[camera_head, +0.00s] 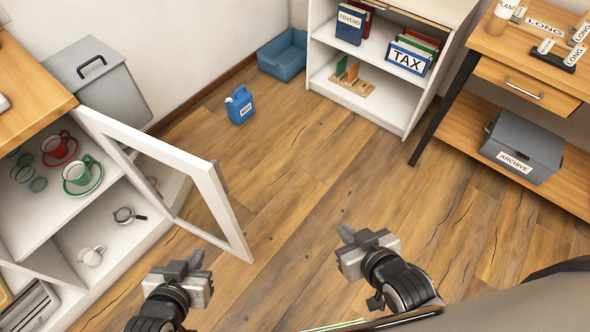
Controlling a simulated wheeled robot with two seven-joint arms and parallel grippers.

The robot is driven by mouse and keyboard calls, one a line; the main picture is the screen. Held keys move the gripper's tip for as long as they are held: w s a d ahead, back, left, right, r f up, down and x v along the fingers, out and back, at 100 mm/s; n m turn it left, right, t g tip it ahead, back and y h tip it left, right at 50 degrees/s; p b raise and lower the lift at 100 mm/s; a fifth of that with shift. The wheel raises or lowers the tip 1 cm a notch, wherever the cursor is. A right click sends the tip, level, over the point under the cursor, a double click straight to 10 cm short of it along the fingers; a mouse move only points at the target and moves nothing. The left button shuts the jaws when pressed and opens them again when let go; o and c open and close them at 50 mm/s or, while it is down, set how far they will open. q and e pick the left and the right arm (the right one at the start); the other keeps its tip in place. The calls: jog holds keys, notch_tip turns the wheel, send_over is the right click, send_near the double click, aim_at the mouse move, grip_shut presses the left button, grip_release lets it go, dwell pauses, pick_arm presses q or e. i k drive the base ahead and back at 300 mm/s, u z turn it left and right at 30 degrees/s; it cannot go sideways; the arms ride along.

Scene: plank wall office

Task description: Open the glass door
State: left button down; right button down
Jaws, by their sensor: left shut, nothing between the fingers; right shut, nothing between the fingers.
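The glass door (212,203) is a white frame with a clear pane on the white cabinet at the left. It stands swung well out from the cabinet front, over the wooden floor. Cups on saucers and other small items show inside the open cabinet. My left gripper (187,262) is shut and empty, below the near end of the door in the picture and apart from it. My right gripper (352,236) is shut and empty, to the right of the door over bare floor. The door's handle cannot be made out clearly.
A grey bin (112,92) stands behind the cabinet. A blue canister (240,105) and a blue crate (283,55) are on the floor at the back. A white shelf (392,114) and a wooden desk (515,72) stand at the right. The middle floor is clear.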

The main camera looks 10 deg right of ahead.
aim_at(105, 128)
jog(key=z, duration=1.65)
jog(key=i, duration=0.45)
jog(key=u, duration=2.45)
